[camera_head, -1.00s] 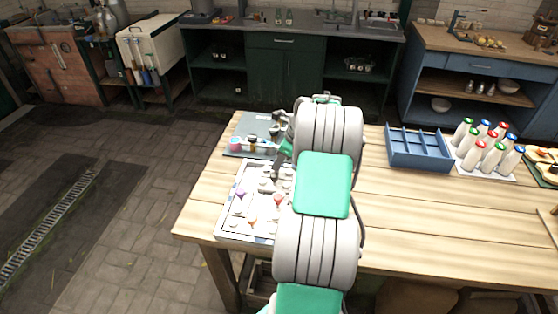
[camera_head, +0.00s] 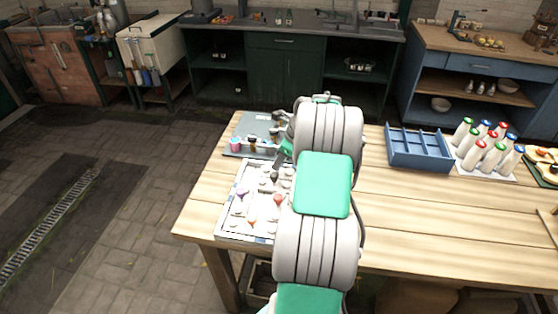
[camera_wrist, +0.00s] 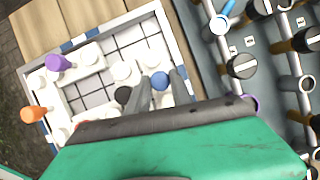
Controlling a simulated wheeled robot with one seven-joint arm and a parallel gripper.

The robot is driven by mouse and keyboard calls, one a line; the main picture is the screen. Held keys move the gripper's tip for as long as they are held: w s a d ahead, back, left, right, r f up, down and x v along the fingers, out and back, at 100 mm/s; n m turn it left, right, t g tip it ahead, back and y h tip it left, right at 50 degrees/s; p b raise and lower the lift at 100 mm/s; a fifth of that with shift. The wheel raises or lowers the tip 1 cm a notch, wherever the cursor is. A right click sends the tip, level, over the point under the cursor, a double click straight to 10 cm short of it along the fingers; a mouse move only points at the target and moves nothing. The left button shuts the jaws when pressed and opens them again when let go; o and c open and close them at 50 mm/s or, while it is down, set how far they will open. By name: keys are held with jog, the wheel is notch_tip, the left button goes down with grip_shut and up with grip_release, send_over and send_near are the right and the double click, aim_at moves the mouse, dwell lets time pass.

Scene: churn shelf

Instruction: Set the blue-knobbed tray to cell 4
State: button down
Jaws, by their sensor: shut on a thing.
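The white puzzle board (camera_head: 232,234) lies at the left end of the wooden table; its blue-and-white border (camera_wrist: 88,35) shows in the wrist view. My gripper (camera_wrist: 158,88) is shut on the blue knob (camera_wrist: 160,80), near the board's right side. Its white tray is partly hidden by the fingers. A black knob (camera_wrist: 122,95) is just left of the fingers. A purple knob (camera_wrist: 58,62) and an orange knob (camera_wrist: 33,114) stand at the left; a red knob (camera_wrist: 84,123) is mostly covered. Bare gridded floor shows at top middle and left. I cannot read cell numbers.
A grey panel (camera_wrist: 215,70) with pipes and black valve knobs stands close to the board's right side in the wrist view. A blue divided crate (camera_head: 420,162) and several capped bottles (camera_head: 490,150) are further right on the table. The table middle is clear.

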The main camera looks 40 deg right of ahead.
jog(key=shift+r, duration=0.1)
dwell(0.4)
jog(key=shift+w+a+r+p, duration=0.2)
jog(key=shift+w+p, duration=0.05)
jog(key=shift+p, duration=0.25)
jog(key=w+a+p, duration=0.1)
jog(key=w+a, duration=0.1)
jog(key=w+a+p, duration=0.1)
jog(key=w, duration=0.1)
jog(key=shift+w+a+f, duration=0.2)
jog(key=shift+w+a, duration=0.2)
jog(key=shift+s+d, duration=0.1)
jog(key=shift+d, duration=0.05)
jog(key=c, duration=1.3)
grip_release()
jog(key=shift+c, duration=0.2)
jog(key=shift+o, duration=1)
